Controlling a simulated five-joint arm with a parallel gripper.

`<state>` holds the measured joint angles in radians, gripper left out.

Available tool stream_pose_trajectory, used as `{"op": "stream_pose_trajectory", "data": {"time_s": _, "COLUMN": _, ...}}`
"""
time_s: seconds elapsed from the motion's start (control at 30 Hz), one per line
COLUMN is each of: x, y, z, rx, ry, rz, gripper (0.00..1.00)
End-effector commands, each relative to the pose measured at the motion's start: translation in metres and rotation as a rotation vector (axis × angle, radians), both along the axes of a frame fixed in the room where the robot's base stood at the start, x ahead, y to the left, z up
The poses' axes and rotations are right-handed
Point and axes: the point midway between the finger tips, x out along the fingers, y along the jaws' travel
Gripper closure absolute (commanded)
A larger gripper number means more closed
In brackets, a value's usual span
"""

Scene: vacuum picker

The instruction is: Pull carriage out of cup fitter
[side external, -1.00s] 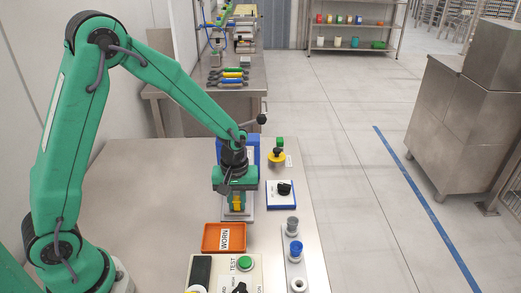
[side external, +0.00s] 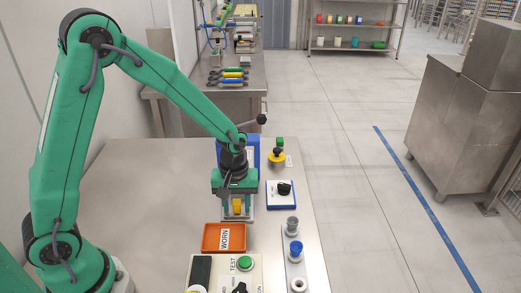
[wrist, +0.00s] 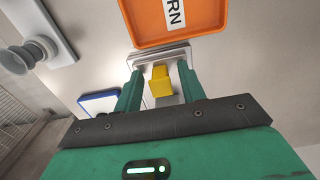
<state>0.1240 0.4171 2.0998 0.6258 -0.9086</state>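The cup fitter shows as a blue body (side external: 252,150) behind my gripper, with a pale grey base (side external: 238,219) reaching toward the camera. A yellow block (side external: 237,206), apparently the carriage's grip, is at the near end of it. My gripper (side external: 238,210) points down over the base, its green fingers spread on either side of the yellow block. In the wrist view the yellow block (wrist: 160,80) lies between the fingers with a gap on each side. My wrist hides most of the fitter and the rest of the carriage.
An orange tray marked WORN (side external: 224,237) lies just in front of the base. A test panel with a green button (side external: 245,263) is nearer. A strip with grey and blue cups (side external: 295,248), a blue-edged box with a black knob (side external: 281,193) and a yellow-green button (side external: 277,155) are to the right.

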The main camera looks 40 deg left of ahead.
Motion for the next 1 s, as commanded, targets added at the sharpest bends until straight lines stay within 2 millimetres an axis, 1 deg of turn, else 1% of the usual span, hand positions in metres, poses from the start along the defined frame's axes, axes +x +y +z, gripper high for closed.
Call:
{"op": "stream_pose_trajectory", "data": {"time_s": 0.17, "x": 0.001, "y": 0.000, "z": 0.013, "rx": -0.001, "ry": -0.004, "rz": 0.000, "gripper": 0.60}}
{"op": "stream_pose_trajectory", "data": {"time_s": 0.5, "x": 0.000, "y": -0.001, "z": 0.055, "rx": -0.001, "ry": -0.004, "rz": -0.001, "gripper": 0.60}}
{"op": "stream_pose_trajectory", "data": {"time_s": 0.6, "x": 0.000, "y": -0.001, "z": 0.065, "rx": 0.000, "ry": -0.001, "rz": -0.001, "gripper": 0.60}}
{"op": "stream_pose_trajectory", "data": {"time_s": 0.77, "x": 0.000, "y": -0.001, "z": 0.074, "rx": 0.000, "ry": 0.000, "rz": -0.001, "gripper": 0.60}}
{"op": "stream_pose_trajectory", "data": {"time_s": 1.0, "x": 0.000, "y": -0.001, "z": 0.076, "rx": 0.000, "ry": 0.000, "rz": -0.001, "gripper": 0.60}}
